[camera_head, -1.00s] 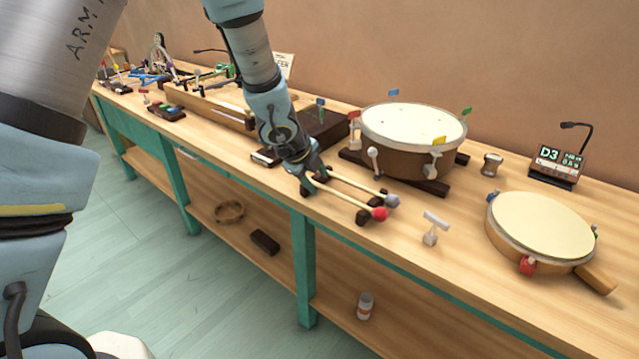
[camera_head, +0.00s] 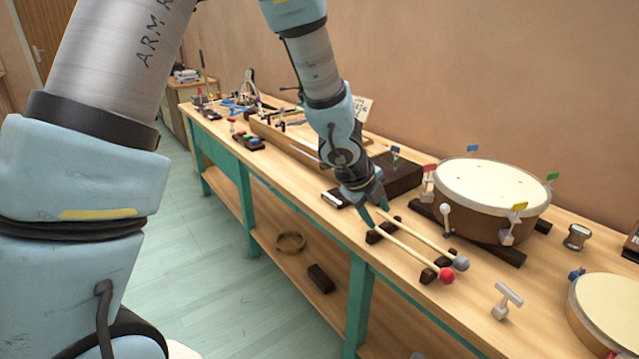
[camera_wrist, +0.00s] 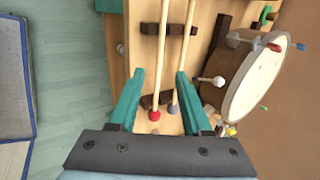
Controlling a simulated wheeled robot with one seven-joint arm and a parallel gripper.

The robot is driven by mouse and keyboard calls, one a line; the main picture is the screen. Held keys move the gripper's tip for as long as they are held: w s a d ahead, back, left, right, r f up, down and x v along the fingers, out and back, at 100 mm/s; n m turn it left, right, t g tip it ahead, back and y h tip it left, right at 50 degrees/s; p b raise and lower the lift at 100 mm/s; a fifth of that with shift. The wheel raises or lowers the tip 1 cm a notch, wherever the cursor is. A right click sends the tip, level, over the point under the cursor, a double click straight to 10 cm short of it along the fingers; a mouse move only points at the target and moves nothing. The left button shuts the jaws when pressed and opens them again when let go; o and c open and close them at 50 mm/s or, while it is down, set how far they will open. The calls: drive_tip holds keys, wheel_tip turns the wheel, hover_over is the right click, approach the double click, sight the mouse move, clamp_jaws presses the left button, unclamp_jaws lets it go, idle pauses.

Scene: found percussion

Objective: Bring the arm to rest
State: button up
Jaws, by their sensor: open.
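My gripper (camera_head: 375,205) is over the workbench, at the handle end of two mallets. In the wrist view its two teal fingers (camera_wrist: 155,105) are spread apart with nothing held between them. One mallet has a red head (camera_head: 446,275) and the other a grey head (camera_head: 460,263); both lie side by side on dark rests (camera_head: 429,275). In the wrist view the red head (camera_wrist: 155,115) and the grey head (camera_wrist: 173,108) show beyond and between the fingers. I cannot tell the exact height of the fingers above the bench.
A large drum (camera_head: 490,200) with coloured tabs stands on dark bars right of the mallets. A tuning key (camera_head: 506,300) and a second drum (camera_head: 610,310) are nearer right. A dark box (camera_head: 395,175) sits behind my gripper. The lower shelf holds a ring (camera_head: 290,242) and a dark block (camera_head: 320,278).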

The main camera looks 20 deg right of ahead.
drive_tip(key=w+a+r+n+t+y, duration=0.1)
drive_tip(key=w+a+n, duration=0.2)
drive_tip(key=a+n, duration=0.35)
drive_tip(key=w+a+r+n+y, duration=0.15)
drive_tip(key=w+a+n, duration=0.25)
drive_tip(key=a, duration=0.5)
drive_tip(key=w+a+r+n+t+y, duration=0.1)
drive_tip(key=w+a+n+y, duration=0.15)
drive_tip(key=a+n, duration=0.4)
drive_tip(key=s+a+r+n+g, duration=0.1)
drive_tip(key=s+a+n, duration=0.2)
drive_tip(key=a+n, duration=0.4)
drive_tip(key=s+a+n+g, duration=0.1)
drive_tip(key=s+a+n, duration=0.3)
drive_tip(key=a+n, duration=0.3)
drive_tip(key=a, duration=0.5)
drive_tip(key=shift+a+r+n+y, duration=0.2)
drive_tip(key=shift+r+n+y, duration=0.1)
drive_tip(key=shift+r+n, duration=0.1)
drive_tip(key=shift+s, duration=0.1)
